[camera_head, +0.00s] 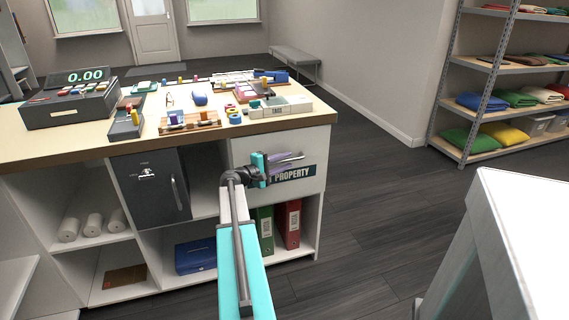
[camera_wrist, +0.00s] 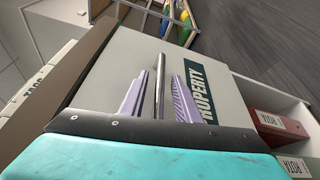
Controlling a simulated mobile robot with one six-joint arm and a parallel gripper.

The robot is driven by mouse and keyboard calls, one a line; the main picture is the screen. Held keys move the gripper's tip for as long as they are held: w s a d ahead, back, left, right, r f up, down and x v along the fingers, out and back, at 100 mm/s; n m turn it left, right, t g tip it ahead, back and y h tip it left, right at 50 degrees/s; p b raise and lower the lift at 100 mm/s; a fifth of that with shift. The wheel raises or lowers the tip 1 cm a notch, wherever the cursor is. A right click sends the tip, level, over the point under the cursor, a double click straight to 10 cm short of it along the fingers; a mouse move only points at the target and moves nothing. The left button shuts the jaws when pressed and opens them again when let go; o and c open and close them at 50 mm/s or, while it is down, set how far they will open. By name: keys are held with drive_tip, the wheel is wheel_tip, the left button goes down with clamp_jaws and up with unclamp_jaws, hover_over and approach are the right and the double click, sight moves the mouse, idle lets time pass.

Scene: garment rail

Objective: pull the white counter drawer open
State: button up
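The white counter drawer (camera_head: 312,150) is at the right end of the counter, its front looking flush with the counter. A dark label (camera_head: 293,173) reading PROPERTY is on its front. In the wrist view, the drawer front (camera_wrist: 115,62) fills the middle, and its metal bar handle (camera_wrist: 160,82) stands between my two lilac fingers. My gripper (camera_wrist: 161,78) is open, with one finger on each side of the handle and small gaps visible. In the head view, my gripper (camera_head: 287,160) is in front of the drawer and hides part of it.
The counter top (camera_head: 75,147) holds a till (camera_head: 70,108) and several small items. A dark safe-like door (camera_head: 150,188) is left of the drawer. Red (camera_head: 288,224) and green binders stand below it. A white surface (camera_head: 520,225) is at the right; dark floor lies between.

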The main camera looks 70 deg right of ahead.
drive_tip(key=shift+s+d, duration=0.1)
drive_tip(key=shift+d, duration=0.15)
drive_tip(key=shift+c, duration=0.4)
